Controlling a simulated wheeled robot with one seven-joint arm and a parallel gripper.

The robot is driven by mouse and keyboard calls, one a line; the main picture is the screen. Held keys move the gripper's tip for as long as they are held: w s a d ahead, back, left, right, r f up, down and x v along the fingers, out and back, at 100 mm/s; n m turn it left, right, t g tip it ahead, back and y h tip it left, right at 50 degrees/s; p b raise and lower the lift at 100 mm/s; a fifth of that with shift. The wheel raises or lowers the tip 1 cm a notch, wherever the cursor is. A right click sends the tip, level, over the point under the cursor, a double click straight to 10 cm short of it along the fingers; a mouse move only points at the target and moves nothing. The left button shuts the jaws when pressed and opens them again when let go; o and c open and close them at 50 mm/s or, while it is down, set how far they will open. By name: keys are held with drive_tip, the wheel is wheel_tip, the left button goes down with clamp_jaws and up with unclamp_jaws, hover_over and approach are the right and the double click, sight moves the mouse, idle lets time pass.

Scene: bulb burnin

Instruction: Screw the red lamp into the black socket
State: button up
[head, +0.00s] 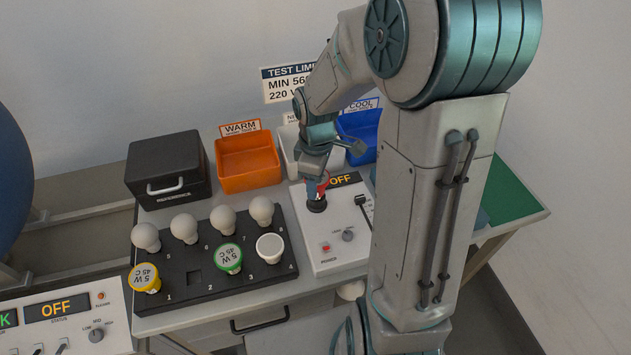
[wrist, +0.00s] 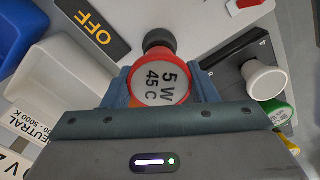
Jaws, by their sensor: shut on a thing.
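The red lamp (wrist: 160,85) has a red rim and a grey face marked "5 W 45 C". My gripper (wrist: 160,92) is shut on it, with a blue finger on each side. The black socket (wrist: 158,38) shows just beyond the lamp in the wrist view. In the head view the socket (head: 317,205) stands on the white test unit, and my gripper (head: 316,180) is right above it with a bit of the red lamp (head: 323,184) showing. The lamp is over the socket; how far its base sits inside is hidden.
A black tray (head: 215,285) with white, yellow-rimmed and green-rimmed lamps lies left of the test unit (head: 335,260). Behind are a black reference box (head: 168,170) and orange (head: 248,163), white (head: 290,150) and blue (head: 362,125) bins. A lever (head: 362,202) stands close right of the socket.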

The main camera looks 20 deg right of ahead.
drive_tip(key=m+b, duration=0.1)
drive_tip(key=m, duration=0.4)
drive_tip(key=shift+f+m+b, duration=0.1)
drive_tip(key=shift+m+b, duration=0.25)
drive_tip(key=shift+m, duration=0.05)
drive_tip(key=m, duration=0.5)
drive_tip(key=shift+b, duration=0.4)
drive_tip(key=o, duration=0.9)
drive_tip(key=shift+c, duration=0.2)
